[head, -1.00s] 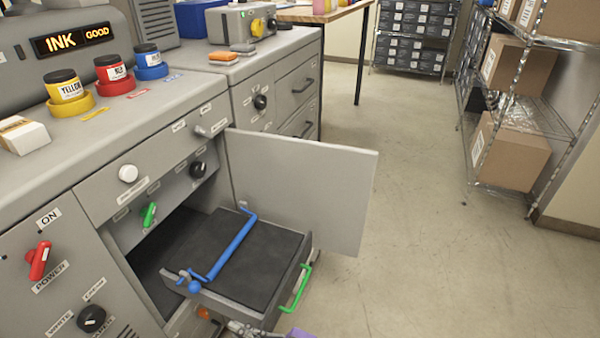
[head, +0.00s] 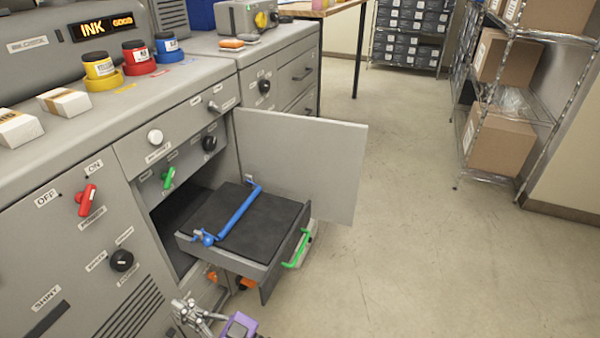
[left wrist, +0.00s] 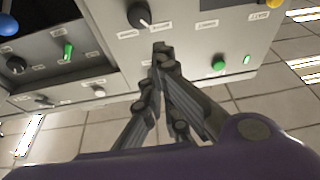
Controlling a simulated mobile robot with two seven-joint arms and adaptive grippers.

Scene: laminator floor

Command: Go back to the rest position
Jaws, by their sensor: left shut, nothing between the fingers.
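My left gripper (head: 190,312) shows at the bottom of the head view, with its purple wrist part at the lower edge. It is low in front of the grey machine, below the pulled-out drawer (head: 185,247), and apart from it. In the left wrist view the left gripper's fingers (left wrist: 163,58) are together with nothing between them, and the machine front is beyond them. My right gripper is in neither view.
The drawer with the blue bar (head: 232,216) and green handle (head: 296,248) juts out from the machine. An open cabinet door (head: 300,160) stands out behind it. A wire shelf with boxes (head: 500,140) is at the right. The floor (head: 420,270) between is clear.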

